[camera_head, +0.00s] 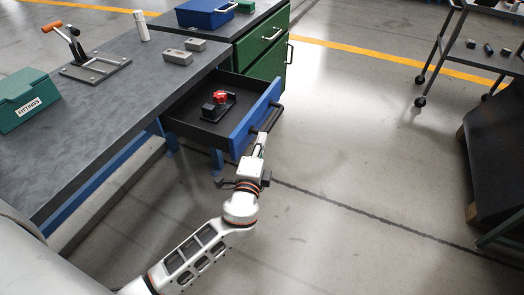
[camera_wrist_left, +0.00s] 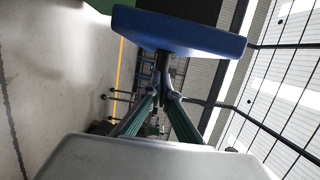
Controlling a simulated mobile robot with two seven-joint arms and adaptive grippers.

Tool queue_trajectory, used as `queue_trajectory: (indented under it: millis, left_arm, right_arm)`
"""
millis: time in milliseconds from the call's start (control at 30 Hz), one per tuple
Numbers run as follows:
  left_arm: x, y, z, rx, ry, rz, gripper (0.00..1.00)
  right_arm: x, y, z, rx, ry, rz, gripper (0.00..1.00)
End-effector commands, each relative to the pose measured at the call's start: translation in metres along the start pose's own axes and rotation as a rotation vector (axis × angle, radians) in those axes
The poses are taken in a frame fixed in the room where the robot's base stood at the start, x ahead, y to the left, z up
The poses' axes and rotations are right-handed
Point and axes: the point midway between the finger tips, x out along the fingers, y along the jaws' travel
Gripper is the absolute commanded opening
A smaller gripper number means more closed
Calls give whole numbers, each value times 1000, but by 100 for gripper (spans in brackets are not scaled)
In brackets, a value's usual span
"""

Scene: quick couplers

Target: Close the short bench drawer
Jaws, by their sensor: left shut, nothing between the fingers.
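The short bench drawer (camera_head: 240,137) is pulled out from under the right end of the workbench, its blue front facing right. A dark bar handle (camera_head: 270,118) runs along that front. Inside lies a black fixture with a red knob (camera_head: 220,97). My left gripper (camera_head: 262,140) is at the near end of the handle, close to the drawer front; whether it touches cannot be told. In the left wrist view the blue drawer front (camera_wrist_left: 180,35) is above my fingers (camera_wrist_left: 167,97), which come together with nothing between them. My right gripper is out of view.
The workbench top (camera_head: 110,110) holds a green fittings box (camera_head: 28,100), a toggle clamp on a plate (camera_head: 90,65), a white cylinder (camera_head: 141,25) and grey blocks (camera_head: 178,57). A green cabinet (camera_head: 262,45) stands behind. Floor right of the drawer is clear up to a cart (camera_head: 470,50).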

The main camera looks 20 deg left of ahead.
Motion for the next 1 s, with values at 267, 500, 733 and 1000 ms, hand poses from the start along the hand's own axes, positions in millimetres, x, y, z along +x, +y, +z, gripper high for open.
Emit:
queue_trajectory:
  millis: [267,500,733,1000]
  left_arm:
    - [5,0,26,1,0,1,0]
    - [5,1,28,0,0,2,0]
    - [6,1,30,0,0,2,0]
    - [13,1,59,2,-2,1,0]
  right_arm:
    - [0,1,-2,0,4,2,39]
    - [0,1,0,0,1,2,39]
    - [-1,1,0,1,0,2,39]
    - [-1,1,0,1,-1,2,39]
